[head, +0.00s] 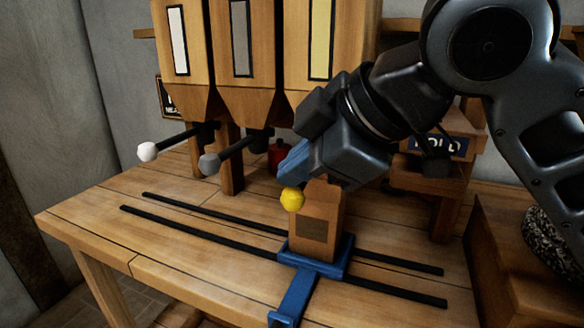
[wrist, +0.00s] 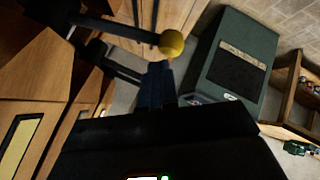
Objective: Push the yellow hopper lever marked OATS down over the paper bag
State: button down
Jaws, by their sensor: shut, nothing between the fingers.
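The yellow ball knob (head: 292,199) of the lever sits just left of the paper bag's upper part in the head view. In the wrist view the yellow knob (wrist: 172,43) ends a dark rod, just beyond my fingertips. My gripper (head: 284,168) is shut and empty, its blue fingers just above the knob; I cannot tell if they touch it. The fingers also show in the wrist view (wrist: 158,75). The brown paper bag (head: 316,222) stands upright on a blue carriage (head: 297,296). My gripper hides most of the yellow lever's rod. No OATS marking is readable.
Hoppers with white (head: 179,40), grey (head: 241,38) and yellow (head: 321,37) strips stand behind. White (head: 147,151) and grey (head: 209,164) lever knobs stick out to the left. Black rails (head: 200,236) cross the bench. A red object (head: 280,155) stands behind my fingers.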

jog(key=shift+s+f+b, duration=0.15)
jog(key=shift+f+b, duration=0.6)
jog(key=shift+f, duration=0.35)
dwell(1.1)
jog(key=shift+w+r+p, duration=0.2)
jog(key=shift+r+p, duration=1.15)
jog(key=shift+r, duration=0.15)
jog(key=shift+r+p, duration=1.25)
jog(key=shift+r, duration=0.25)
notch_tip(320, 180, up, 5)
jog(key=p, duration=0.4)
